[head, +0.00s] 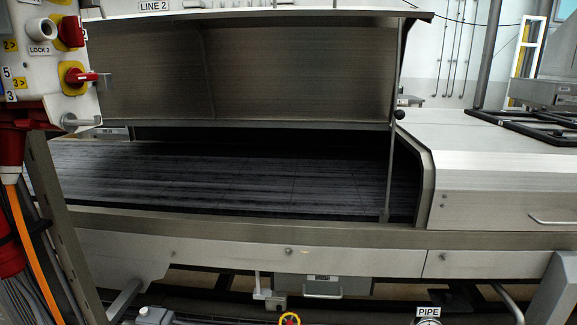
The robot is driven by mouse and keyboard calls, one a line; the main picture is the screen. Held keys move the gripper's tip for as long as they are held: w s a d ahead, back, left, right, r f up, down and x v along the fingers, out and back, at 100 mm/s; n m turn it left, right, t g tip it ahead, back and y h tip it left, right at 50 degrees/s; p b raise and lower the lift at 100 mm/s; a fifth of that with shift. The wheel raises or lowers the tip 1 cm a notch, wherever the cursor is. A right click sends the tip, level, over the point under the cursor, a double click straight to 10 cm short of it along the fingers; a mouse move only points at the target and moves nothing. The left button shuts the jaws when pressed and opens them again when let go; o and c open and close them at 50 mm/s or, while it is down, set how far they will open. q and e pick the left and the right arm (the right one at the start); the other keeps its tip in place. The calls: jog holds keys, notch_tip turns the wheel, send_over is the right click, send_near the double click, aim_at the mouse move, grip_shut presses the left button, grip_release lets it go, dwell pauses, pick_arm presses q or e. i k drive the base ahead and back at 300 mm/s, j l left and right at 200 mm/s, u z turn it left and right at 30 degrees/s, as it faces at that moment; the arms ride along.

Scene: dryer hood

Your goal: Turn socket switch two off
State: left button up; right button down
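A white switch panel (30,75) stands at the upper left edge of the head view. A red rotary switch on a yellow plate (70,32) sits near its top right, in the row of a yellow "2>" label (10,45). The exact angle of its handle is hard to tell. A white round knob (41,29) is left of it, above a "LOCK 2" label (40,50). Below is another red switch (77,77) beside a yellow "3>" label (19,83); its handle points right. The panel's left and top parts are cut off. Neither gripper shows.
Red plugs (12,150) and an orange cable (35,250) hang below the panel, beside a metal post (62,220). A steel machine with a raised hood (260,70) over a dark belt (220,180) fills the middle. A yellow-and-red knob (290,319) is at the bottom.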

aim_at(70, 31)
jog(key=k+u, duration=0.1)
jog(key=u, duration=0.35)
jog(key=l+u, duration=0.1)
jog(key=u, duration=0.35)
jog(key=k+u, duration=0.15)
jog(key=u, duration=0.3)
